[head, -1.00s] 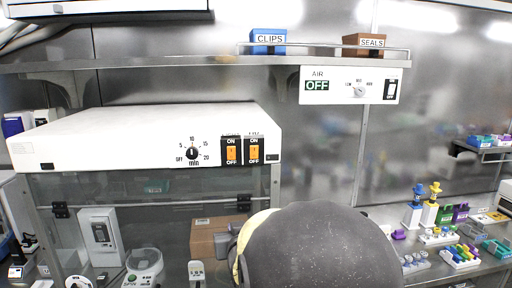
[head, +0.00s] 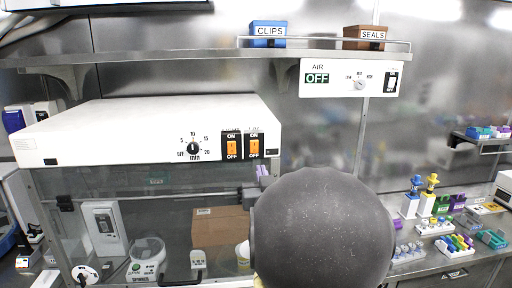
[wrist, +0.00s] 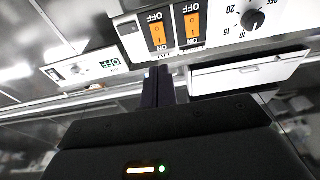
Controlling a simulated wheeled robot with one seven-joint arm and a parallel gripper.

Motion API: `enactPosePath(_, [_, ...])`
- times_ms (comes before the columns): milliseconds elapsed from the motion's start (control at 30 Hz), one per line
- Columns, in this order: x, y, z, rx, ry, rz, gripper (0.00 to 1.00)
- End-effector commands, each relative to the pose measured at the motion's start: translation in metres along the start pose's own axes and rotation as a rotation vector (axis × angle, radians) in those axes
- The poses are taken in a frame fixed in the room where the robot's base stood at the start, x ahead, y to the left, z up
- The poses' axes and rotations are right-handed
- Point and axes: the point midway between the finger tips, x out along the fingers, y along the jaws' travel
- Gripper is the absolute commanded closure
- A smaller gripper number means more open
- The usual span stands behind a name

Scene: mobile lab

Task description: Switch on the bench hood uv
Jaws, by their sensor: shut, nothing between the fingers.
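The bench hood (head: 110,130) is a white box with a glass front below. Its face carries a black timer dial (head: 193,148) and two orange rocker switches, the left one (head: 231,147) and the right one (head: 254,147), marked ON above and OFF below. Their small name labels and rocker positions are too small to read surely. In the inverted wrist view the right switch (wrist: 158,31) and left switch (wrist: 191,24) show close up. My gripper (wrist: 158,76) is shut and empty, its fingertips near the right switch; contact cannot be told. In the head view my arm hides most of it.
A shelf (head: 200,57) runs above the hood, with a blue CLIPS box (head: 268,34) and a brown SEALS box (head: 365,37). A white AIR panel (head: 345,78) reads OFF. A cardboard box (head: 219,228) and devices stand under the hood; racks fill the right bench.

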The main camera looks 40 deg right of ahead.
Motion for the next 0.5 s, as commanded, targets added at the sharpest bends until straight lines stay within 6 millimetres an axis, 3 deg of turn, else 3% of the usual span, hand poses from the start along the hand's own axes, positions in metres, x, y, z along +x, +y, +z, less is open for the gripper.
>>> enactPosePath(500, [0.076,0.000,-0.003,0.002,-0.003,0.000,1.00])
